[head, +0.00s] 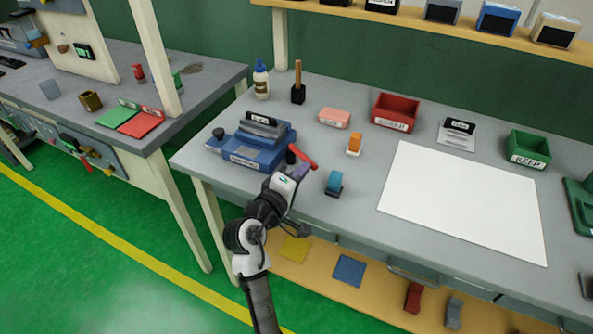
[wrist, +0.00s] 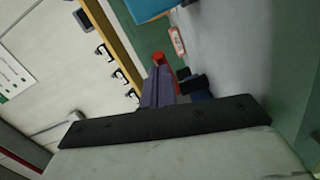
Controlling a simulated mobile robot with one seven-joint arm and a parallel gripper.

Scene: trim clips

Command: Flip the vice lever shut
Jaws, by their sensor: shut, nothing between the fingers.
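The blue vice (head: 262,158) stands on the left part of the grey workbench, with a dark labelled piece on top. Its red lever (head: 303,158) sticks out at the vice's right side, beside a black knob. My gripper (head: 300,171) is shut and empty, right at the lever's near side. In the wrist view, the purple fingers of my gripper (wrist: 158,88) are together, and the red lever (wrist: 159,58) shows just beyond their tips. I cannot tell whether they touch. Part of the lever is hidden by the fingers.
A teal clip (head: 334,182) stands close to the right of my gripper, and an orange clip (head: 354,144) behind it. A pink block (head: 334,118), a red bin (head: 394,112) and a white sheet (head: 465,200) lie farther off. The bench's front edge runs below my gripper.

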